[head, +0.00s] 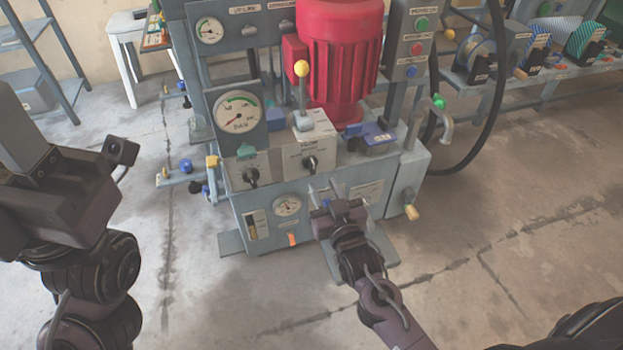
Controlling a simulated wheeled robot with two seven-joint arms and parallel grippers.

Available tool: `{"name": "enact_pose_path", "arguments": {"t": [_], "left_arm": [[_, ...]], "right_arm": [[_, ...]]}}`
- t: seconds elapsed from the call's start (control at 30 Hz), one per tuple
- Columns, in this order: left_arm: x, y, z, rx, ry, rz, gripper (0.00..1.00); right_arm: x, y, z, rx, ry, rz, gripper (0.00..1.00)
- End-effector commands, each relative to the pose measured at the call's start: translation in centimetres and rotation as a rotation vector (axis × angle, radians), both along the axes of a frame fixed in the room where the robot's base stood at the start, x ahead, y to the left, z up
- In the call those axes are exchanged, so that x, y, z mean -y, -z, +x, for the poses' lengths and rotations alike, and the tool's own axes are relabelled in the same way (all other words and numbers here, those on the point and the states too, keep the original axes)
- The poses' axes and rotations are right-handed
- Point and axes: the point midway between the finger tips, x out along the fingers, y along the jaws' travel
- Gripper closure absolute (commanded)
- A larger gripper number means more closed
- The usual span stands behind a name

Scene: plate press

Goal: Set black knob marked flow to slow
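The black knob under the FLOW label (310,163) sits on the light grey front panel of the press. Its pointer setting is too small to read. A second black knob (251,177) is to its left on the same panel. My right gripper (324,190) is in front of the press, just below the FLOW knob and apart from it. Its two fingers look spread, with nothing seen between them. My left gripper (22,130) is at the left edge, far from the knobs and partly out of frame; its finger opening cannot be made out.
A lever with a yellow ball (302,70) stands above the FLOW knob. A red motor (340,50) rises behind, and a large gauge (238,112) is at left. A yellow-tipped handle (410,211) sticks out at right. The floor in front is clear.

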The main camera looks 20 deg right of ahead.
Motion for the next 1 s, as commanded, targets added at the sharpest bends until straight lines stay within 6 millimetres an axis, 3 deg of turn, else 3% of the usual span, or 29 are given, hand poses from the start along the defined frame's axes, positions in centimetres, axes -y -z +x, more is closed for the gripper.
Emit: {"name": "enact_pose_path", "arguments": {"t": [0.33,0.77,1.0], "left_arm": [[0.6,-0.8,-1.0,0.067,0.001,0.009,0.64],[0.7,-1.2,-1.3,0.078,0.001,0.012,0.64],[0.7,-1.2,-1.3,0.078,0.001,0.012,0.64]], "right_arm": [[-0.2,0.2,5.4,0.000,-0.001,0.000,0.66],[-0.2,0.1,6.5,-0.004,-0.001,0.000,0.66],[-0.2,0.1,6.5,-0.003,0.000,0.000,0.98]]}}
